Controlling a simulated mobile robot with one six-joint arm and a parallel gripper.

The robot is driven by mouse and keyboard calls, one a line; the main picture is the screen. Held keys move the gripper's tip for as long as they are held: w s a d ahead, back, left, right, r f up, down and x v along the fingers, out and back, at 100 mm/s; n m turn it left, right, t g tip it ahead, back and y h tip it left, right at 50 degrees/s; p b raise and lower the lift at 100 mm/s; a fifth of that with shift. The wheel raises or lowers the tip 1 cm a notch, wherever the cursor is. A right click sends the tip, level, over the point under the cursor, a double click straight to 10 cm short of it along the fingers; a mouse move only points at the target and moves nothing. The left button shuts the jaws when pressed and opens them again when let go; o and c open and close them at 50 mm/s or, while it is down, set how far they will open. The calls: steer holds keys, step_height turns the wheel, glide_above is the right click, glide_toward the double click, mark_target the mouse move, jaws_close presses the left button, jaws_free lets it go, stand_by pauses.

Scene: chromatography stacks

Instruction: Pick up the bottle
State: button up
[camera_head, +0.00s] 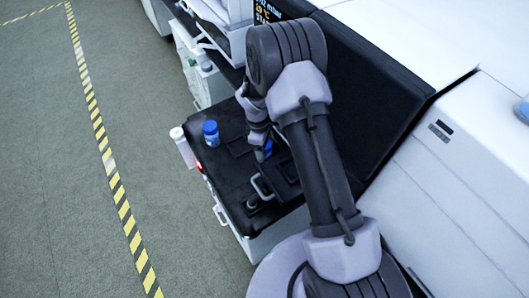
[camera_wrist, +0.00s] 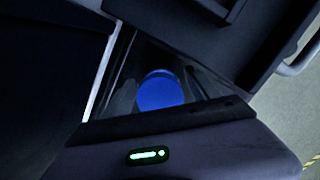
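A blue-capped bottle (camera_wrist: 160,90) shows in the wrist view, seen from above, with its round blue cap between the two dark fingers of my gripper (camera_wrist: 161,96). The fingers lie close on either side of the cap; whether they touch it is too dark to tell. In the head view my gripper (camera_head: 264,147) is low over the black top, mostly hidden by my own arm, with a bit of blue (camera_head: 268,149) showing beside it. A second blue-capped bottle (camera_head: 211,134) stands upright to the left on the same top, apart from my gripper.
The black top (camera_head: 215,165) carries dark trays with a light handle (camera_head: 261,187) near my gripper. A white cylinder (camera_head: 183,147) is at its left edge. A large white instrument with a black panel (camera_head: 365,85) rises on the right. The floor at left is clear.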

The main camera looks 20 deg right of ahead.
jaws_close()
steer(key=shift+r, duration=0.1)
